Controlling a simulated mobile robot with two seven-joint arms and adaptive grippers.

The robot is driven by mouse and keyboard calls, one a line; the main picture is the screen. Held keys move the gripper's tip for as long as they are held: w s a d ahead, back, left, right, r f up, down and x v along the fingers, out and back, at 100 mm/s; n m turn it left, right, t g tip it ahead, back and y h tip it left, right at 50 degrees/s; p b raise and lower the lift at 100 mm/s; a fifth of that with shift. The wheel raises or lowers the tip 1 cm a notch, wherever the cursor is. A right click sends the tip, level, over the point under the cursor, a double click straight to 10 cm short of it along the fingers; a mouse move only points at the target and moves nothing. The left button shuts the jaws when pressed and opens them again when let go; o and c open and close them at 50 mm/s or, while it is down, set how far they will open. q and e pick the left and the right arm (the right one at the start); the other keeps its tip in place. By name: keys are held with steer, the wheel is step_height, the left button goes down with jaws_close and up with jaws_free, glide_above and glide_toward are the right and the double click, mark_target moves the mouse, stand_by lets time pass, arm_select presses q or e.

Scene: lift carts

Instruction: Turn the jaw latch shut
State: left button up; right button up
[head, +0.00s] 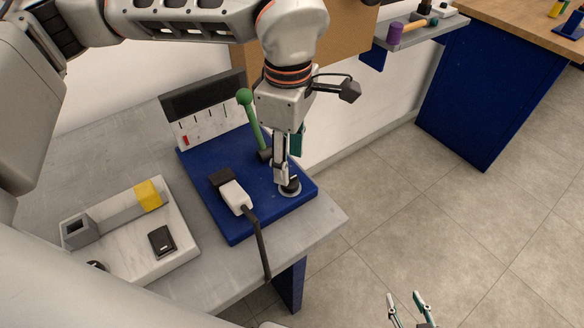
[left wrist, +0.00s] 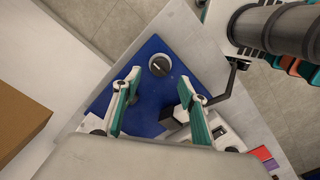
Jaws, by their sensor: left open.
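A round silver dial with a black grip bar (head: 290,188), which looks like the jaw latch, sits near the right corner of the blue base plate (head: 237,225). It also shows in the left wrist view (left wrist: 159,66), just beyond my fingertips. My left gripper (head: 288,167) points down above the dial and partly hides it. In the left wrist view its green-padded fingers (left wrist: 158,78) are spread, with nothing between them. I cannot tell whether a finger touches the dial. My right gripper (head: 404,296) is low over the floor, fingers apart and empty.
A green-knobbed lever (head: 245,98) stands at the plate's back, beside a panel (head: 207,126) with a red marker. A white block (head: 235,196) with a dark bent rod lies left of the dial. A white tray (head: 180,262) holds a yellow block (head: 148,195). Floor is clear at right.

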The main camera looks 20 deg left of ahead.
mark_target(290, 183)
arm_select(q)
step_height(290, 183, down, 6)
steer(key=shift+r, duration=0.1)
steer(key=shift+c, duration=0.2)
steer(key=c, duration=1)
